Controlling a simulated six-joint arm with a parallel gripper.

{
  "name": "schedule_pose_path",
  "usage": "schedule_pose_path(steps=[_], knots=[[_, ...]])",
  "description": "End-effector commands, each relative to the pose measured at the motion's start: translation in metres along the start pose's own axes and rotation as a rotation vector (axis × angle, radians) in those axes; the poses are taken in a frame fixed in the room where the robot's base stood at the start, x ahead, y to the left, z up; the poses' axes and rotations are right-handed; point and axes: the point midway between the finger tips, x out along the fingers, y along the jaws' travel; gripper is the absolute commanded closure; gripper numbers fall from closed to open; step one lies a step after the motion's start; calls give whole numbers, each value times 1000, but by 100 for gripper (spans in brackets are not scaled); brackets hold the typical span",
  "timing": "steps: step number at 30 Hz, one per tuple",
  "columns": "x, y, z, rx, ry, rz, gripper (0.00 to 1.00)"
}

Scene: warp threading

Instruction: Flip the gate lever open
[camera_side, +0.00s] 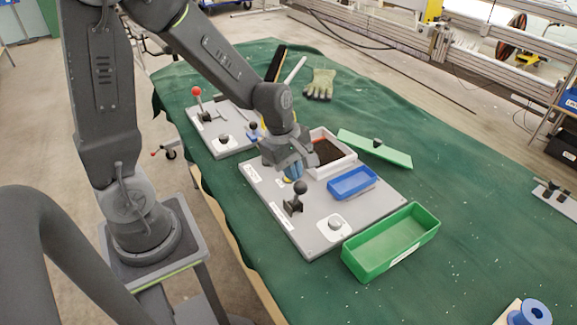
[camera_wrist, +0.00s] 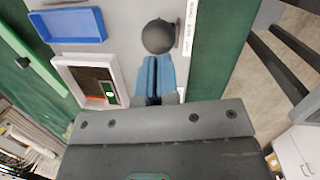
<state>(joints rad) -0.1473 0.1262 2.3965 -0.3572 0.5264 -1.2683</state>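A black lever with a round ball knob (camera_side: 300,188) stands on the grey panel (camera_side: 283,220), rising from a dark bracket. In the wrist view its ball (camera_wrist: 158,36) shows just beyond my fingertips. My gripper (camera_side: 293,172) hangs above the panel, behind the lever in the side view and apart from the knob. Its blue fingers (camera_wrist: 154,68) are together with only a thin dark line between them, and nothing shows held. The labels are too small to read, so I cannot confirm which lever is the gate lever.
A white box with dark contents (camera_side: 328,152) and a blue tray (camera_side: 352,183) sit on the panel, with a white knob plate (camera_side: 334,226) in front. A green bin (camera_side: 392,242) stands at right. Another panel carries a red-ball lever (camera_side: 197,92). The green cloth at right is mostly clear.

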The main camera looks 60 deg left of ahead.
Motion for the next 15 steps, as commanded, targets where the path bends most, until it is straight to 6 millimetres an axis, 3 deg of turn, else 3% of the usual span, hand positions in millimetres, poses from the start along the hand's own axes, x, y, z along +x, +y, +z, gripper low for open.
schedule_pose_path(steps=[15], knots=[[9, -7, 21, -1, 0, -10, 100]])
